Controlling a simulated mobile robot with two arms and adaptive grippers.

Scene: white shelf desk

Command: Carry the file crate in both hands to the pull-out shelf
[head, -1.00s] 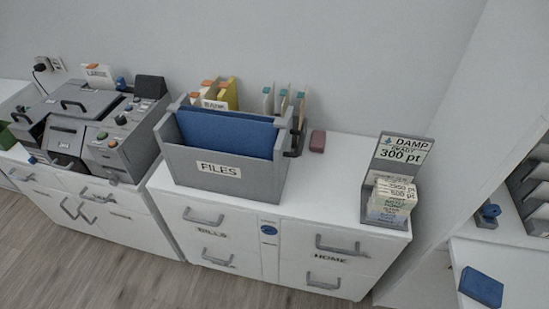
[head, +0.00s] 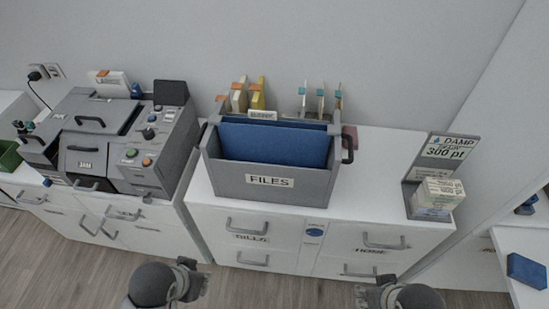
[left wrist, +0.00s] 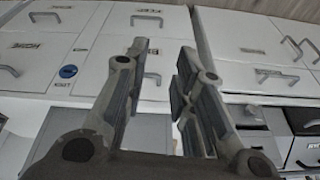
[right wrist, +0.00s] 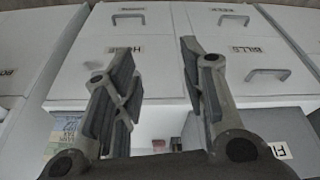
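The grey file crate (head: 228,177), labelled FILES, stands upright on the white cabinet top (head: 375,190). Part of the crate also shows in the right wrist view (right wrist: 272,123). My left gripper (left wrist: 164,45) is open and empty, in front of the drawers and below the crate's left side. My right gripper (right wrist: 154,46) is open and empty, in front of the drawers to the right of the crate. I cannot clearly identify the pull-out shelf.
A grey machine (head: 150,150) stands left of the crate. Several upright files (head: 320,100) are behind it. A card holder marked DAMP (head: 435,180) stands at the cabinet's right end. At far right, a white surface (head: 510,245) bears a blue block (head: 527,270). Drawer handles project in front.

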